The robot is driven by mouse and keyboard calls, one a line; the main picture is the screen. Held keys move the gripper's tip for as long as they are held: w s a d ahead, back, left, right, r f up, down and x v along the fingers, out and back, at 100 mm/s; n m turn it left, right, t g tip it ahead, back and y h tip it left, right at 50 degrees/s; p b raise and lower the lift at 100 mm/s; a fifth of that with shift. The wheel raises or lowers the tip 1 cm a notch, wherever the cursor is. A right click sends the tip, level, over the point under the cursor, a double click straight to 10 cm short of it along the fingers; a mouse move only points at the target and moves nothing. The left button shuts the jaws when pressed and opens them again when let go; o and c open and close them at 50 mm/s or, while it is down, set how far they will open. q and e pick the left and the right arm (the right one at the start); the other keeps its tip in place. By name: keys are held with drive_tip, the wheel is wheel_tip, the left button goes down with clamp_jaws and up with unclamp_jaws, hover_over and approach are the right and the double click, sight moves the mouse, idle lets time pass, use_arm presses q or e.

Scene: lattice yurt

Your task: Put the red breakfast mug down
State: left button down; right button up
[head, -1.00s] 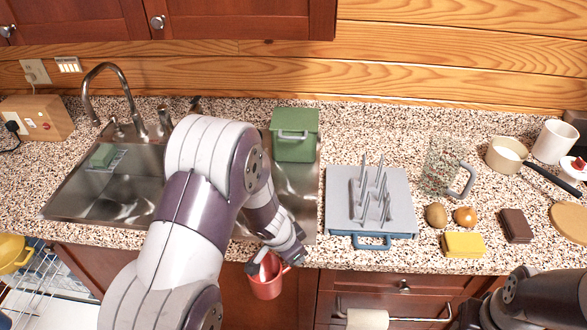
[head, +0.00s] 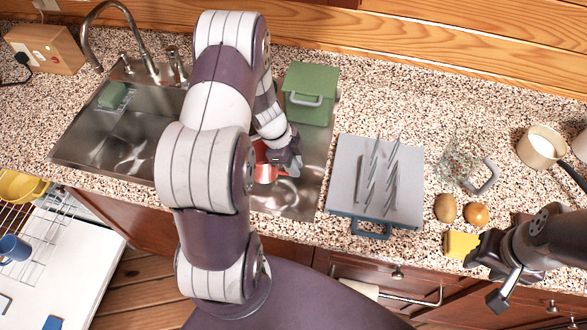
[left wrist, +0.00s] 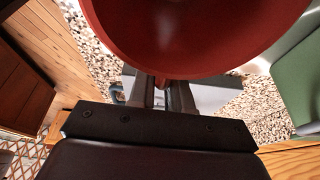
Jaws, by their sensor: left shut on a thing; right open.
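The red breakfast mug (head: 264,172) is partly hidden behind my left gripper (head: 284,162) in the head view. It is over the right part of the steel sink unit (head: 318,190), in front of the green lidded bin (head: 310,112). I cannot tell whether its base touches the steel. In the left wrist view the red mug (left wrist: 195,45) fills the top middle, and the left gripper's fingers (left wrist: 163,92) are shut at its near side, seemingly on the handle. My right gripper (head: 493,278) is open and empty at the counter's front edge, near a yellow sponge-like block (head: 459,245).
A grey pronged rack (head: 348,178) with a blue handle lies right of the sink. A glass jug (head: 462,158), two round brown items (head: 446,208) and a cream saucepan (head: 541,146) stand further right. A tap (head: 147,55) rises behind the left basin.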

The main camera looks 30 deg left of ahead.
use_arm(q)
drive_tip(key=f, duration=0.3)
drive_tip(key=shift+s+d+f, duration=0.1)
drive_tip(key=shift+s+d, duration=0.1)
drive_tip(key=shift+s, duration=0.1)
drive_tip(key=shift+w+a+f, duration=0.1)
drive_tip(key=shift+f, duration=0.05)
drive_tip(key=c, duration=1.1)
unclamp_jaws()
drive_tip(key=shift+o, duration=0.2)
use_arm(e)
drive_tip(key=shift+s+d+r, duration=0.1)
drive_tip(key=shift+s+d, duration=0.1)
drive_tip(key=shift+s, duration=0.15)
use_arm(q)
drive_tip(key=v, duration=1.2)
drive_tip(key=w+d+r+n+t+y, duration=0.3)
drive_tip(key=w+d+r+n+t, duration=0.15)
drive_tip(key=w+r+n, duration=0.25)
drive_tip(key=s+d+n+g, duration=0.2)
drive_tip(key=s+d+n, duration=0.2)
drive_tip(key=s, duration=0.3)
drive_tip(key=s+d+n+g, duration=0.2)
drive_tip(key=s+d+n, duration=0.1)
drive_tip(key=s, duration=0.5)
drive_tip(key=shift+s+d+r+n+y, duration=0.25)
drive_tip(key=shift+d+r+n+y, duration=0.05)
drive_tip(key=shift+d+r+n, duration=0.1)
use_arm(e)
drive_tip(key=shift+w, duration=0.1)
